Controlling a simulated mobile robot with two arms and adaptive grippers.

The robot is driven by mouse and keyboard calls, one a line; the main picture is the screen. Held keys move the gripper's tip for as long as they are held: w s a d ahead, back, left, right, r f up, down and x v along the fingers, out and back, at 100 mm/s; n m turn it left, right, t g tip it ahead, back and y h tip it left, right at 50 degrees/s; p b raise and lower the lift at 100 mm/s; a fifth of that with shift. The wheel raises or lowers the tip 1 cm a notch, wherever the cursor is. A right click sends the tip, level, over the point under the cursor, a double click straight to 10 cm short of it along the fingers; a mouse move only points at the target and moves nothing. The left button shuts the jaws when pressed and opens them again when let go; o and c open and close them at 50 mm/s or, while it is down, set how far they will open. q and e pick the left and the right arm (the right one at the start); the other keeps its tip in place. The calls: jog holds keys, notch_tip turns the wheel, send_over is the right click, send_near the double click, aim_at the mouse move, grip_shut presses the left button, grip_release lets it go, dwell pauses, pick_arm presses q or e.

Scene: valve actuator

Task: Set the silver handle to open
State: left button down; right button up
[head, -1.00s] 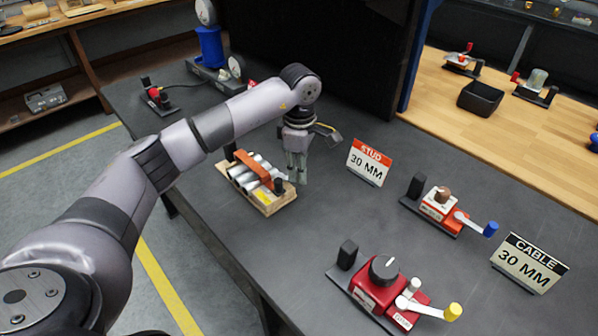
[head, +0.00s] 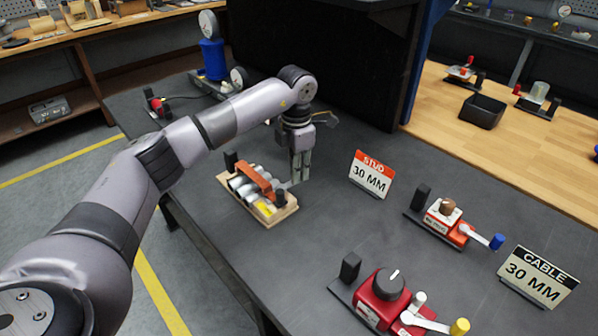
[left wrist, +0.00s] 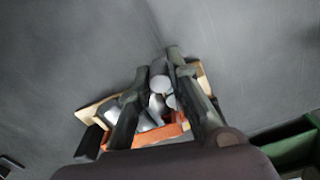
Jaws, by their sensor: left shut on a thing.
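The valve actuator (head: 240,188) is a block of silver cylinders with an orange bar across it on a wooden base (head: 268,217). A short silver handle (head: 287,185) shows at its right end, beside a black knob. My left gripper (head: 301,180) points down there, its fingers shut on the handle's outer end. The fingers partly hide the grip. In the left wrist view the left gripper (left wrist: 158,62) has a finger on either side of a rounded silver piece (left wrist: 160,77), with the wooden base and orange bar below. My right gripper is not in view.
A "STUD 30 MM" sign (head: 371,175) stands right of the gripper. Farther right are a red valve unit (head: 455,222), a "CABLE 30 MM" sign (head: 538,277) and a larger red unit (head: 385,295). The dark table between is clear.

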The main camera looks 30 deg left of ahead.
pick_arm(q)
jog(key=shift+w+a+n, duration=0.1)
jog(key=shift+a+n, duration=0.2)
jog(key=shift+n, duration=0.4)
jog(key=c, duration=1.5)
grip_release()
jog(key=shift+r, duration=0.1)
notch_tip(320, 180, up, 12)
jog(key=shift+f, duration=0.1)
